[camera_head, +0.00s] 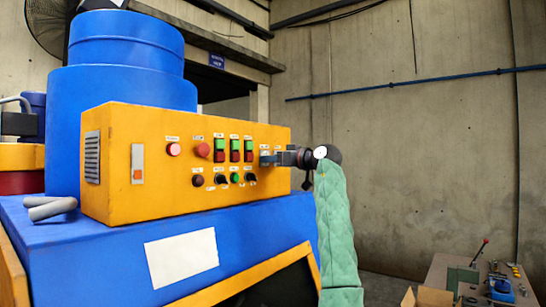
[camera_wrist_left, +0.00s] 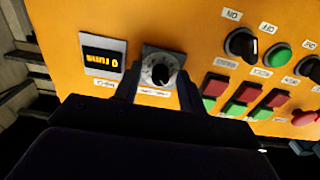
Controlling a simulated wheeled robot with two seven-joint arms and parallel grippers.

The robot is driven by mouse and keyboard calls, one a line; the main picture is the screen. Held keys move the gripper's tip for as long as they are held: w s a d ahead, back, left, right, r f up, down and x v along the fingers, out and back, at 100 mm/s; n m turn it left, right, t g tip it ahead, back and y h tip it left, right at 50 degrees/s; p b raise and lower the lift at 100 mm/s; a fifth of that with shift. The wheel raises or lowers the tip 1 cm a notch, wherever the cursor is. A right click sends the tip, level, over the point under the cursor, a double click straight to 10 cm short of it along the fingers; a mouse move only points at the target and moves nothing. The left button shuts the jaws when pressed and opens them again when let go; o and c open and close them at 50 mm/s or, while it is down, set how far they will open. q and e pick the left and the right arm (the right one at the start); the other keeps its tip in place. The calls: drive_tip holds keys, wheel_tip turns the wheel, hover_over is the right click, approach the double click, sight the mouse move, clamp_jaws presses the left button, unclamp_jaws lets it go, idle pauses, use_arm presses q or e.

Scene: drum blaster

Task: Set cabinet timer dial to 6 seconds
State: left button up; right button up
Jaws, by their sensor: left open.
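The timer dial (camera_wrist_left: 160,70) is a black knob on a round, marked scale set in a grey plate on the orange control cabinet (camera_head: 140,190). My left gripper (camera_head: 272,158) is at the right end of the cabinet's front. In the left wrist view, its two fingers (camera_wrist_left: 158,86) are open, with the knob between their tips. I cannot tell whether they touch it. A small display (camera_wrist_left: 102,55) with yellow digits, seen upside down and hard to read, is left of the dial. In the head view, the gripper hides the dial. My right gripper is not in view.
Black selector knobs (camera_wrist_left: 241,45), a green button (camera_wrist_left: 277,56) and red-green switches (camera_wrist_left: 243,94) are right of the dial in the wrist view. The cabinet stands on a blue machine (camera_head: 110,255). A low table (camera_head: 450,270) with small parts is at the lower right.

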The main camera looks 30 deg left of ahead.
use_arm(q)
clamp_jaws()
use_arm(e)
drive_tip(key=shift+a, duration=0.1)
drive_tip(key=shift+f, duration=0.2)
